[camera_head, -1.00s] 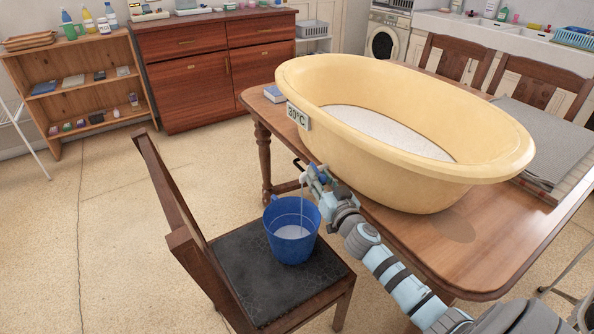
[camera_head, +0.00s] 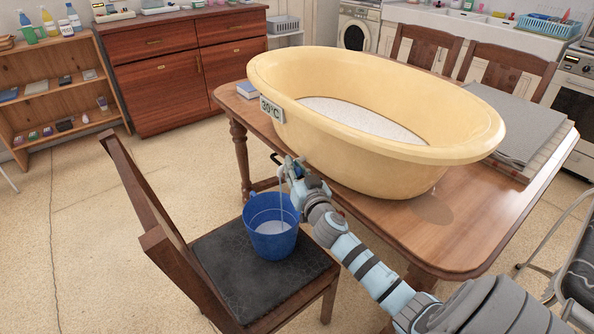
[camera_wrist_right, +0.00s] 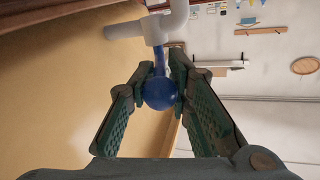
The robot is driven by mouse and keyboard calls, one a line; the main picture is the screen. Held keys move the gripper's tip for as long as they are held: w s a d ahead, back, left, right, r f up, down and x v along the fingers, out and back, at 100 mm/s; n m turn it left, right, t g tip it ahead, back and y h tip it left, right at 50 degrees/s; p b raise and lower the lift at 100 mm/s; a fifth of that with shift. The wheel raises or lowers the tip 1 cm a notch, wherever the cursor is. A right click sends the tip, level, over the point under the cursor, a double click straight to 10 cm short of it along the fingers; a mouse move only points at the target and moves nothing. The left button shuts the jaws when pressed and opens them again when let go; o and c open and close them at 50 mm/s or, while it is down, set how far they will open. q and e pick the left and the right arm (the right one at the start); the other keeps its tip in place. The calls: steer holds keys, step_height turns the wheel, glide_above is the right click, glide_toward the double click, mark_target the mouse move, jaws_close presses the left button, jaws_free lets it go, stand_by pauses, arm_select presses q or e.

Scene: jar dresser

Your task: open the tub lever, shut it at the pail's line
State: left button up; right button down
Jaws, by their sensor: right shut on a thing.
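The cream tub (camera_head: 400,165) stands on the wooden table and holds pale water. At its near end is a white outlet pipe with a blue ball-ended lever (camera_wrist_right: 160,93), seen closely in the right wrist view. My right gripper (camera_head: 291,170) is at this outlet, its two green pads shut on the lever's blue ball, as the right wrist view (camera_wrist_right: 160,84) shows. A thin pale stream (camera_head: 281,200) runs down from the outlet into the blue pail (camera_head: 271,244) on the chair. Pale water shows inside the pail; its line is not clear. My left gripper is out of view.
The dark-seated chair (camera_head: 218,290) stands left of the table (camera_head: 465,235), its back toward the left. A 30°C sign (camera_head: 271,108) is on the tub. Floor is clear at left.

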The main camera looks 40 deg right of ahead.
steer(key=shift+f, duration=0.1)
steer(key=c, duration=1.7)
jaws_free()
steer(key=shift+s, duration=0.1)
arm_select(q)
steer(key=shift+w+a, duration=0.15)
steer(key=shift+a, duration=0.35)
arm_select(e)
steer(key=v, duration=1.2)
